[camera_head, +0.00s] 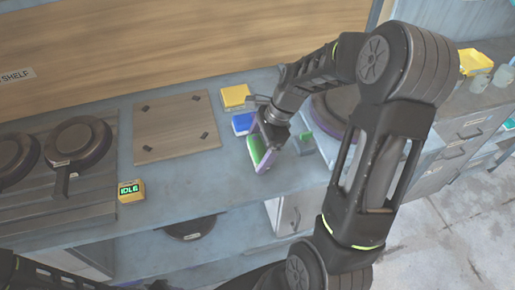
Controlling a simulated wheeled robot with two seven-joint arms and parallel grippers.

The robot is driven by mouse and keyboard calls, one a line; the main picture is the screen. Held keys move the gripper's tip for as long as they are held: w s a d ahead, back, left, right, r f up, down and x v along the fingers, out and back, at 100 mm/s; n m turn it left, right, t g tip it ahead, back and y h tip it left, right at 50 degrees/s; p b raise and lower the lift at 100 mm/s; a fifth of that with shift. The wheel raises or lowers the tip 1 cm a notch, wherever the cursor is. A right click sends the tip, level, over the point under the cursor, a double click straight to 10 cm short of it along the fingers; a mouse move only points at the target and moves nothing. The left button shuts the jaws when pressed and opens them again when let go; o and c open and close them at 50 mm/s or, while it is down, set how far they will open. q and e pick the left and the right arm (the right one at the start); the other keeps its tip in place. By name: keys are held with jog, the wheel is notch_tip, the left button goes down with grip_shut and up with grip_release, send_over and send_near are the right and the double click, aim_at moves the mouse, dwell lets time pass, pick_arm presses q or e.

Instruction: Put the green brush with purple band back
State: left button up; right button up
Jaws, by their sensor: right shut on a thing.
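The green brush with the purple band (256,150) is in my right gripper (265,138), above the grey counter near its front edge. The brush is tilted, with its green face toward the left and purple along its edge. My right gripper is shut on it, and the fingers hide part of it. I cannot tell whether the brush touches the counter. My left gripper is not in view; only a dark part of my arm shows at the bottom left.
A blue block (242,124) and a yellow block (235,96) lie just behind the brush. A small green and grey item (305,143) sits to its right. Left are a wooden board (175,125), pans (80,140) and a yellow box reading IDLE (131,191). The counter (210,185) between is clear.

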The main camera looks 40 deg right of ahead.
jog(key=o, duration=1.3)
jog(key=shift+o, duration=1)
jog(key=shift+s+f, duration=0.1)
jog(key=shift+f, duration=0.05)
jog(key=shift+a, duration=0.1)
jog(key=shift+r, duration=0.45)
jog(key=b+v, duration=0.1)
jog(key=v, duration=0.7)
